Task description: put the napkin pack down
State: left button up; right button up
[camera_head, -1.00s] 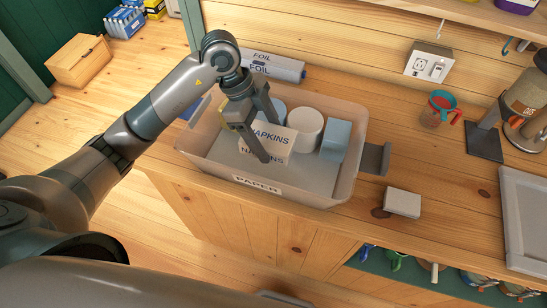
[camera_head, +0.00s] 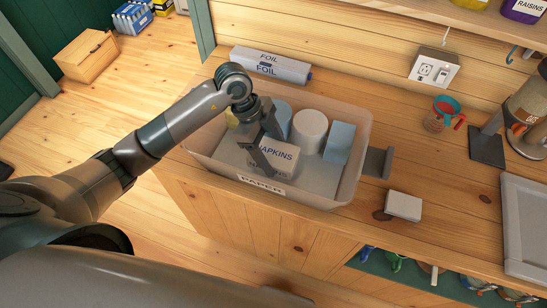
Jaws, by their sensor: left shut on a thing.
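The napkin pack (camera_head: 283,157) is a white block lettered NAPKINS, inside the clear bin (camera_head: 330,194) labelled PAPER, towards its front middle. My left gripper (camera_head: 270,158) reaches down into the bin from the left and is shut on the napkin pack. One finger covers the left part of the pack. I cannot tell whether the pack's underside touches the bin floor. My right gripper is not in view.
A white roll (camera_head: 309,131) and a light-blue box (camera_head: 339,143) stand in the bin right of the pack; a blue item (camera_head: 282,118) is behind. A foil box (camera_head: 270,65) lies behind the bin. A small white box (camera_head: 403,206) sits on the counter.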

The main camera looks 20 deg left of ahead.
aim_at(274, 160)
pick_arm(q)
jog(key=shift+f, duration=0.15)
jog(key=shift+f+p, duration=0.7)
jog(key=shift+f, duration=1.15)
jog(key=shift+f, duration=0.15)
jog(key=o, duration=1.1)
